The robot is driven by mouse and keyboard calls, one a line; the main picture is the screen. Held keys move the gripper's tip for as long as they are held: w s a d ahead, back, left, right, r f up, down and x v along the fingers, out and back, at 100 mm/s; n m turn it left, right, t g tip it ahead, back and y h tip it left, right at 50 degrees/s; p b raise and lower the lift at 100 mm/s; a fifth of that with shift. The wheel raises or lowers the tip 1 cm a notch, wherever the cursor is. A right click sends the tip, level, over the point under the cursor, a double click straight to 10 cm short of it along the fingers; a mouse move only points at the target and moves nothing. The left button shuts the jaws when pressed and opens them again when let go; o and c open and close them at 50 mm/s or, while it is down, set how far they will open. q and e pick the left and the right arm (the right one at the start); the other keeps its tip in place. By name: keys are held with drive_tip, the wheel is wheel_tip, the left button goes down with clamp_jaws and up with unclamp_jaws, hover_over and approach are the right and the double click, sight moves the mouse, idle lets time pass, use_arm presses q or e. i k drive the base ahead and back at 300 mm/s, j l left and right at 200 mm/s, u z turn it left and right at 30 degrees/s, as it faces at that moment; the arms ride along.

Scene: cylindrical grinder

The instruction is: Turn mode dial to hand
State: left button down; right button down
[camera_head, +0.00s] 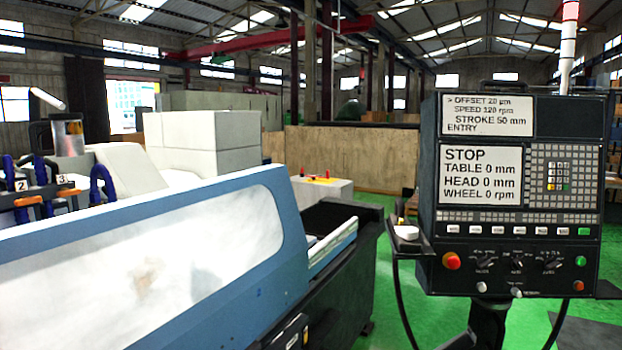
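The black control panel (432,235) stands at the right, facing me. Three dark rotary dials sit in a row on its lower part: a left dial (482,262), a middle dial (517,262) and a right dial (550,262). Their labels are too small to read, so I cannot tell which is the mode dial or where it points. The upper screen (487,115) shows offset, speed, stroke and entry lines. The lower screen (480,175) reads STOP, table 0 mm, head 0 mm, wheel 0 rpm. Neither gripper is in view.
A red knob (451,261) is left of the dials; green (580,261) and red (578,285) buttons are at the right. A small side shelf (408,240) juts from the panel's left. The blue grinder (180,255) fills the left. Green floor (385,315) lies between.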

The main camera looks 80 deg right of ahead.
sight(483, 262)
drive_tip(key=z, duration=3.7)
